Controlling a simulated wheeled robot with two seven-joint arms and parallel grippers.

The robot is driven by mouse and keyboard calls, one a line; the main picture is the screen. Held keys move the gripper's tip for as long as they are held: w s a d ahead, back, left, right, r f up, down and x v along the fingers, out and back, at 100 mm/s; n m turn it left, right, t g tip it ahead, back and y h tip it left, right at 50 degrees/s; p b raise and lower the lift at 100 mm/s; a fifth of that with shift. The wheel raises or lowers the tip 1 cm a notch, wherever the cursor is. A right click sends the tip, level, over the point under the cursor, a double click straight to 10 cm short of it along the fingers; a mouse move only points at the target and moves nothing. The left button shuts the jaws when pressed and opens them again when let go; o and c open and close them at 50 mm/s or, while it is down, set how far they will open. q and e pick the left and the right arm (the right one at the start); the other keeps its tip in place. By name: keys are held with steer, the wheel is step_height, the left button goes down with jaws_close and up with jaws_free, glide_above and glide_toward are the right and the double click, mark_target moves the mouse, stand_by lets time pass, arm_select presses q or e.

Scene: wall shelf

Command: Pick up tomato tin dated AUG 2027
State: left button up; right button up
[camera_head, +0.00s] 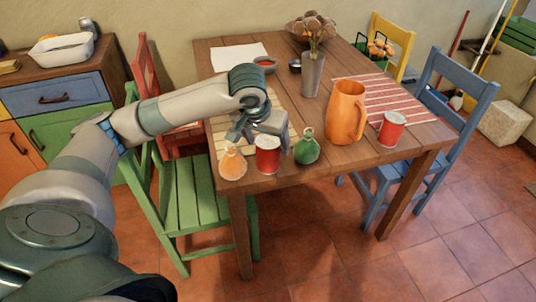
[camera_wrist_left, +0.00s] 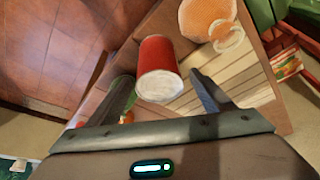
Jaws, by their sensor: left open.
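A red tin with a pale lid (camera_head: 267,157) stands near the table's front edge, between an orange bottle and a green bottle. In the wrist view this tin (camera_wrist_left: 160,62) is just ahead of my left gripper, roughly in line with the gap between its fingers. A second red tin (camera_head: 391,130) stands further right on the table. No date can be read on either tin. My left gripper (camera_head: 248,134) is open, above the table just behind the nearer tin. Its fingers (camera_wrist_left: 160,82) are apart with nothing clearly held. My right gripper is out of view.
The orange bottle (camera_head: 232,163) is close left of the nearer tin; the green bottle (camera_head: 306,148) is on its right. An orange jug (camera_head: 346,112) and a vase (camera_head: 312,75) stand behind. The wooden table (camera_head: 215,60) has chairs around it.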

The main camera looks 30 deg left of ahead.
arm_select(q)
steer(key=shift+w+f, duration=0.15)
steer(key=shift+f, duration=0.3)
steer(key=shift+s+x, duration=0.2)
steer(key=shift+x, duration=2.4)
steer(key=shift+d, duration=0.1)
steer(key=c, duration=1.5)
